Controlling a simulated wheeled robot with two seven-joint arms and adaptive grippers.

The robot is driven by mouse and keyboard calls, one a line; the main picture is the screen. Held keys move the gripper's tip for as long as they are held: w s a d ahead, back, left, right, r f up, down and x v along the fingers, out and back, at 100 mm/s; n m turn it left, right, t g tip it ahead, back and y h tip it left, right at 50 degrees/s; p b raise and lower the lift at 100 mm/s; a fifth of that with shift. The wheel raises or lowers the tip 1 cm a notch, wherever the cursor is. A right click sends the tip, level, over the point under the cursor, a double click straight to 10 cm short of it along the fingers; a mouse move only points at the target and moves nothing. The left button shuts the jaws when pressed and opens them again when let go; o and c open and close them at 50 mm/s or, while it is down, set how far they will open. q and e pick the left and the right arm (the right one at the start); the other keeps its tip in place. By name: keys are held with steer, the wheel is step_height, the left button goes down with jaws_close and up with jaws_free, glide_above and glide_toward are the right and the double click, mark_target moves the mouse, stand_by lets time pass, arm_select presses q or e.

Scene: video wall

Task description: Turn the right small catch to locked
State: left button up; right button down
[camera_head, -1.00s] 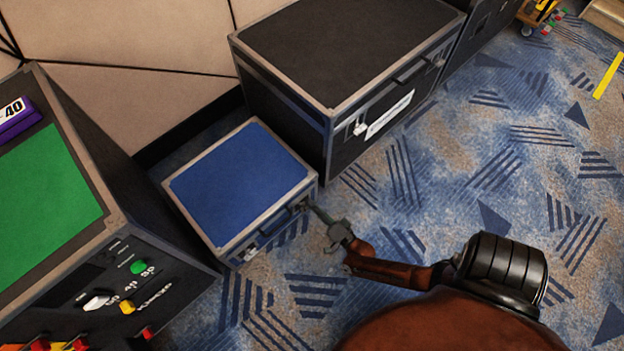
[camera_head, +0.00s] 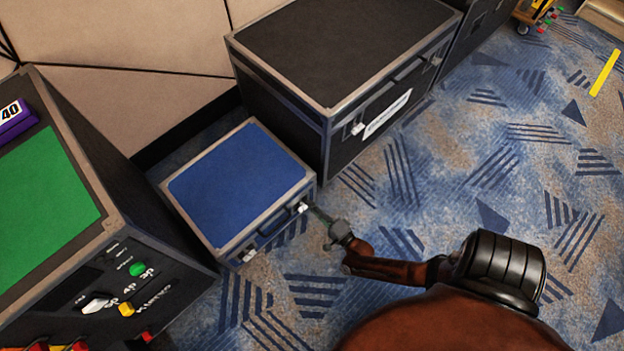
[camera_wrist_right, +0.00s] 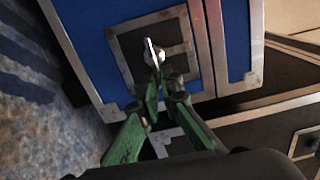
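A small blue case (camera_head: 238,180) with metal edges stands on the carpet. Its right small catch (camera_head: 302,207) shows as a bright spot on the front, near the right corner. In the right wrist view the catch (camera_wrist_right: 152,53) is a thin silver lever standing upright on a dark plate. My right gripper (camera_head: 318,214) is in front of it. In the wrist view its green fingers (camera_wrist_right: 163,88) converge just below the lever, tips close together. I cannot tell whether they touch the lever or each other. My left gripper is not in view.
A large black case (camera_head: 345,45) stands behind and right of the blue case. A dark console with a green top (camera_head: 45,190) and several knobs stands close on the left. Patterned carpet (camera_head: 440,170) is clear to the right.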

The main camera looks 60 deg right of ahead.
steer(key=shift+s+f, duration=0.1)
steer(key=c, duration=2.2)
jaws_free()
steer(key=shift+o, duration=0.2)
steer(key=v, duration=1.2)
steer(key=shift+a, duration=0.1)
